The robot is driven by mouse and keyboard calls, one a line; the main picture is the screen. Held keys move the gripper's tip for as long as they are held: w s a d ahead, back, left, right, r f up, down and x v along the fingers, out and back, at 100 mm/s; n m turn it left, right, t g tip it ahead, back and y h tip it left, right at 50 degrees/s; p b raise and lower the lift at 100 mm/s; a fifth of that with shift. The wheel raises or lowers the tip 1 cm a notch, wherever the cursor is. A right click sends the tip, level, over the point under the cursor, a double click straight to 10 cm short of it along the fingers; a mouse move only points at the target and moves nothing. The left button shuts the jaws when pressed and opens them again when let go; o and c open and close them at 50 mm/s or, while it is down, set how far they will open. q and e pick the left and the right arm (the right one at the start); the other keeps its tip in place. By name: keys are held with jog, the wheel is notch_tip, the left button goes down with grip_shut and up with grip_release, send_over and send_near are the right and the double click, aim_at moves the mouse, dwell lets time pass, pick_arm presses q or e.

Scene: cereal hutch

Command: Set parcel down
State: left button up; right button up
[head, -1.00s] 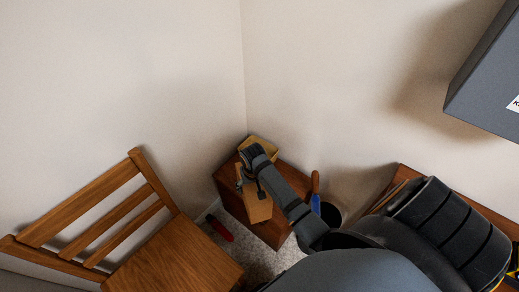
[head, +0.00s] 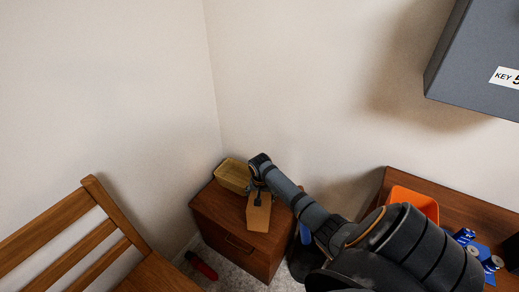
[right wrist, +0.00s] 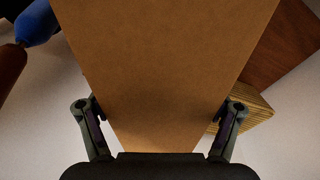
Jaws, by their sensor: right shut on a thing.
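The parcel, a plain brown cardboard box (head: 258,214), is in my right gripper (head: 259,190). In the head view it overlaps the front right part of the top of a small reddish-brown wooden cabinet (head: 240,250). I cannot tell whether it touches the cabinet. In the right wrist view the parcel (right wrist: 165,65) fills the middle, with the fingers of my right gripper (right wrist: 161,118) on its two sides. The cabinet (right wrist: 290,50) shows at upper right there. My left gripper is not in view.
A yellowish basket (head: 233,175) stands on the cabinet's back left. A red object (head: 201,265) lies on the floor. A wooden chair (head: 75,240) is at left. An orange bin (head: 415,203) and blue items stand on a wooden surface at right. A grey box (head: 475,65) hangs above.

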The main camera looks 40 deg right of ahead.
jog(key=shift+f, duration=0.3)
notch_tip(320, 180, down, 3)
jog(key=shift+r+b, duration=0.1)
jog(key=shift+b, duration=0.5)
jog(key=shift+f, duration=0.2)
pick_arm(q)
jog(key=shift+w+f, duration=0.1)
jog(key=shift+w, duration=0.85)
pick_arm(e)
jog(key=shift+r, duration=0.1)
jog(key=o, duration=1.6)
jog(key=shift+o, duration=0.2)
